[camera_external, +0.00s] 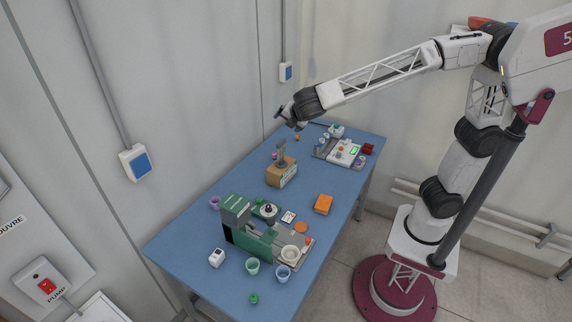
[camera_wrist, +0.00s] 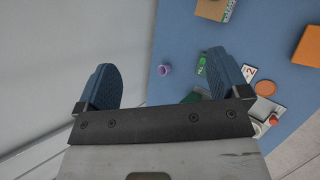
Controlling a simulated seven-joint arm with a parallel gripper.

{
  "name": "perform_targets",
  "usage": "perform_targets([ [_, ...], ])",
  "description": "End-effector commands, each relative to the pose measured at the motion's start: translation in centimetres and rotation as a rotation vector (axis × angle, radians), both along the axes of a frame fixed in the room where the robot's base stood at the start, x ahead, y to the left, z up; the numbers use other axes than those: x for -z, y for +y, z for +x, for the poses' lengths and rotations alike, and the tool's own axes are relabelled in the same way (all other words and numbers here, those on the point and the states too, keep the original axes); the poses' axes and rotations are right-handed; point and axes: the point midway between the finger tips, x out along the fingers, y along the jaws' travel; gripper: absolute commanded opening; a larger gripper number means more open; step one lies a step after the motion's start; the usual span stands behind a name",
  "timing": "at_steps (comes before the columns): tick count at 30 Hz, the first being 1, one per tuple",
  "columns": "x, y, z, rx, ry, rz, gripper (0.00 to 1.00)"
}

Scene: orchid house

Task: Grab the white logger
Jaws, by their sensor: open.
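A small white box with a dark face (camera_external: 217,257), which looks like the white logger, stands upright on the near left part of the blue table (camera_external: 185,239). I cannot make it out in the wrist view. A flat white card-like item with dark marks (camera_external: 288,216) lies beyond the green machine; it also shows in the wrist view (camera_wrist: 249,73). My gripper (camera_external: 287,117) is high above the far left edge of the table, well apart from the white box. In the wrist view its two blue fingers (camera_wrist: 163,78) are spread with nothing held between them.
The green machine (camera_external: 254,243) stands right of the white box. Two small cups (camera_external: 252,265) (camera_external: 283,273) and a green piece (camera_external: 254,298) are near the front. A purple cup (camera_external: 215,203), cardboard box (camera_external: 281,174) and orange block (camera_external: 323,204) stand farther back. The wall borders the table's left.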

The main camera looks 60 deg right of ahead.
Motion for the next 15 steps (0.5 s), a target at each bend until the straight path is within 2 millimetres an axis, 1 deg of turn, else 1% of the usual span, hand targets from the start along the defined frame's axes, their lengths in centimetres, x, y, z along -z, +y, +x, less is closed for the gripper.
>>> perform_targets([
  [1, 0.3, 2.3, 0.9, -0.057, -0.004, -0.04, 0.94],
  [5, 0.7, 7.6, 2.8, -0.201, -0.02, -0.148, 0.94],
  [6, 0.8, 9.3, 3.4, -0.243, -0.025, -0.182, 0.94],
  [8, 1.2, 11.9, 4.0, -0.308, -0.034, -0.234, 0.94],
  [9, 1.3, 13.7, 4.4, -0.352, -0.041, -0.267, 0.94],
  [11, 1.7, 16.4, 4.9, -0.417, -0.052, -0.319, 0.94],
  [12, 2.0, 18.3, 5.2, -0.46, -0.059, -0.354, 0.94],
  [14, 2.3, 21.1, 5.5, -0.523, -0.072, -0.406, 0.94],
  [15, 2.7, 23.0, 5.7, -0.564, -0.08, -0.442, 0.94],
])
